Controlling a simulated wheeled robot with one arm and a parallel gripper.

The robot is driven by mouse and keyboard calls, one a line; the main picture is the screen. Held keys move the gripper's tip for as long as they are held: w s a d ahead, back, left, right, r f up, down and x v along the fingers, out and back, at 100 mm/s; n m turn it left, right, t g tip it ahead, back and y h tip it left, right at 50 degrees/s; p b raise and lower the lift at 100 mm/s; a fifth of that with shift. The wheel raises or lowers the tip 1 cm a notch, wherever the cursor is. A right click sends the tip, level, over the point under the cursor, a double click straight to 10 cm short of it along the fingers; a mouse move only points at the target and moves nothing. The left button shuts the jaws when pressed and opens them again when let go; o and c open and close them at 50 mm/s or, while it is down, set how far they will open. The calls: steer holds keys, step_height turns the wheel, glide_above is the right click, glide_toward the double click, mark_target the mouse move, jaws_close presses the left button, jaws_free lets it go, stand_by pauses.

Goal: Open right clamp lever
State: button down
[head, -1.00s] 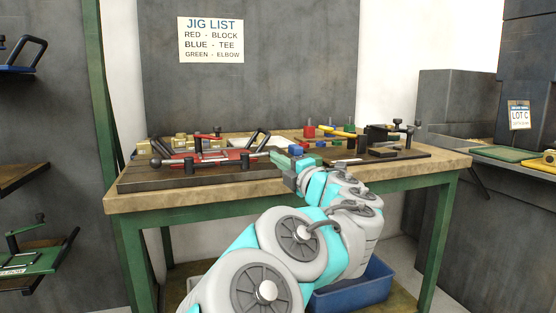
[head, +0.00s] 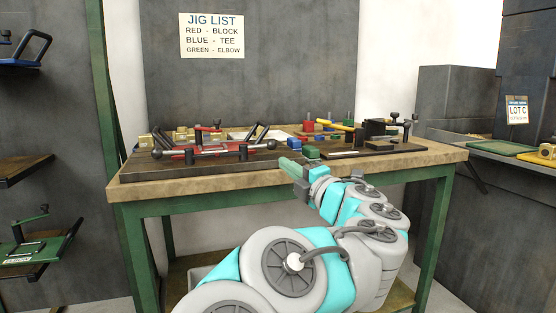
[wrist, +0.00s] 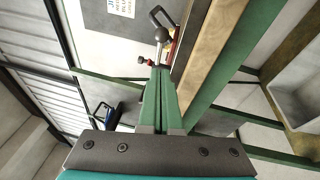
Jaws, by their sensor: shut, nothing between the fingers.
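The red jig (head: 205,153) lies on a dark plate on the workbench, with black clamps at both ends. The right clamp lever (head: 271,144) ends in a dark ball and points out to the right; a black loop handle (head: 258,135) rises near it. The lever's ball also shows in the wrist view (wrist: 161,35), just beyond the fingertips. My gripper (head: 286,163) is shut and empty, in front of and slightly below the ball at the bench's front edge. Its green fingers (wrist: 158,72) lie together. I see no clear contact with the lever.
The workbench (head: 400,168) has a wooden top and green legs. Coloured blocks (head: 312,153) and a dark fixture (head: 383,130) stand right of the jig. A jig list (head: 212,36) hangs behind.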

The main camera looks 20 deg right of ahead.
steer(key=shift+s+d+f, duration=0.1)
steer(key=shift+s+d, duration=0.05)
steer(key=shift+s, duration=0.6)
steer(key=shift+s+d+f, duration=0.1)
steer(key=shift+s, duration=0.65)
steer(key=shift+s+d+f, duration=0.1)
steer(key=shift+s+d, duration=0.05)
steer(key=shift+s, duration=0.6)
